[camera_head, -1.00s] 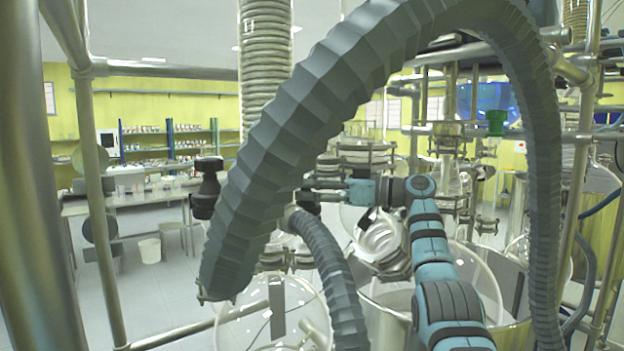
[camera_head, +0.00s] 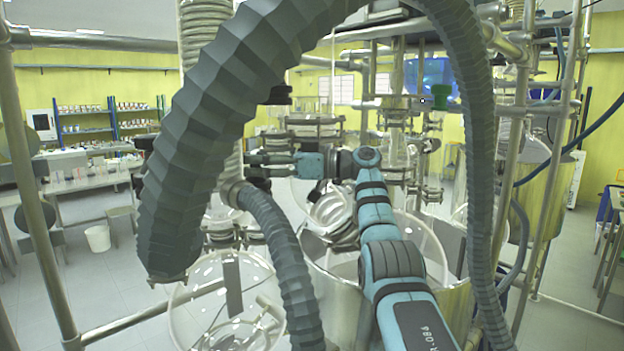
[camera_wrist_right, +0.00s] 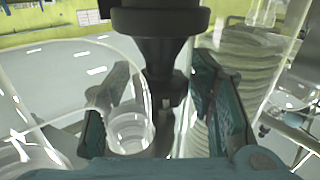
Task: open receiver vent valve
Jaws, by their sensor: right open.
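My right gripper (camera_head: 257,160) reaches leftward at the middle of the head view, its fingers open and partly hidden by a thick grey hose. In the right wrist view, a black valve-like fitting (camera_wrist_right: 160,55) with a wide top and a narrow stem stands between the two open fingers (camera_wrist_right: 152,92). I cannot tell if the fingers touch it. The picture does not show for certain that it is the receiver vent valve. A dark part (camera_head: 259,179) shows just below the fingertips in the head view. My left gripper is out of view.
The thick grey hose (camera_head: 215,95) arches across the head view in front of my right arm. Glass vessels (camera_head: 225,310) stand below, and metal frame rods (camera_head: 32,170) rise at the left. Open floor (camera_head: 575,325) shows at the lower right.

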